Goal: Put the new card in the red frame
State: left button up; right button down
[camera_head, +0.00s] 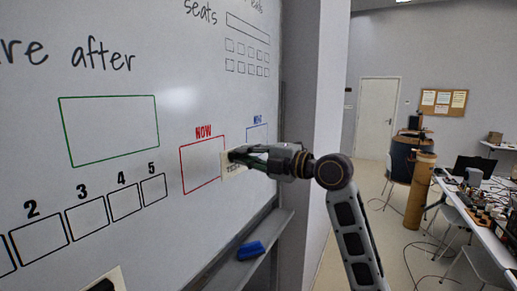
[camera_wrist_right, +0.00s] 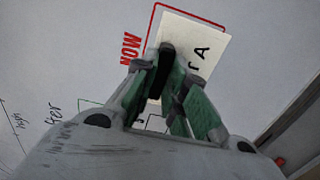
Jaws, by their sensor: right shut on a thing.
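The red frame (camera_head: 182,172), labelled NOW, is drawn on the whiteboard. My right gripper (camera_head: 240,157) is shut on a cream card (camera_head: 227,170) at the frame's right side. The card shows dark lettering, partly hidden by the fingers. It overlaps part of the red frame (camera_wrist_right: 152,22) in that view; I cannot tell whether it touches the board. I do not make out my left gripper.
A pale card (camera_head: 118,278) with a dark shape over it shows at the bottom left edge. A green frame (camera_head: 110,163), numbered boxes and a blue frame (camera_head: 257,128) are on the board. A blue eraser (camera_head: 250,250) lies on the ledge below. A cluttered table (camera_head: 500,235) stands far right.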

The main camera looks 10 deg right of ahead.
aim_at(228, 158)
jog(key=shift+s+a+f+n+g+y, duration=0.4)
jog(key=shift+s+a+f+g, duration=0.1)
jog(key=shift+a+f, duration=0.15)
jog(key=shift+w, duration=0.15)
jog(key=shift+p+x, duration=1.15)
jog(key=shift+x, duration=2.6)
jog(key=shift+w+a, duration=0.3)
jog(key=shift+a, duration=0.15)
jog(key=c, duration=1.4)
grip_release()
jog(key=shift+o, duration=0.2)
